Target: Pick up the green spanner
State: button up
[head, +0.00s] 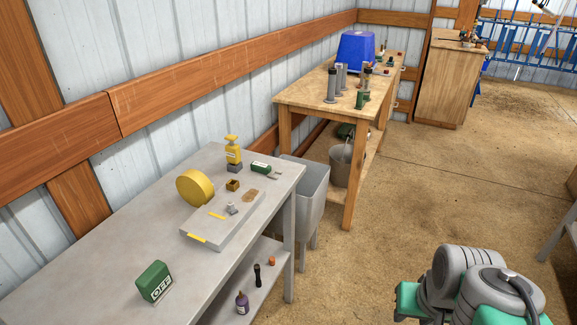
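A small green item (262,167) with a pale label lies at the far right end of the grey metal table, with a flat grey metal piece at its right end. It is the closest match to a green spanner, but it is too small to be sure. A green block with white letters (154,282) stands near the table's front left. My arm shows in grey and teal at the bottom right, well away from the table. My gripper is not in view.
The grey table (105,245) also holds a yellow disc (195,187), a yellow bottle (233,152) and a grey board (240,225). A grey bin (308,195) stands by its right end. A wooden bench (305,95) stands behind. The floor (440,190) is clear.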

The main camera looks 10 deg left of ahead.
aim_at(260, 167)
jog(key=i, duration=2.95)
jog(key=u, duration=5.3)
jog(key=i, duration=0.5)
jog(key=z, duration=0.1)
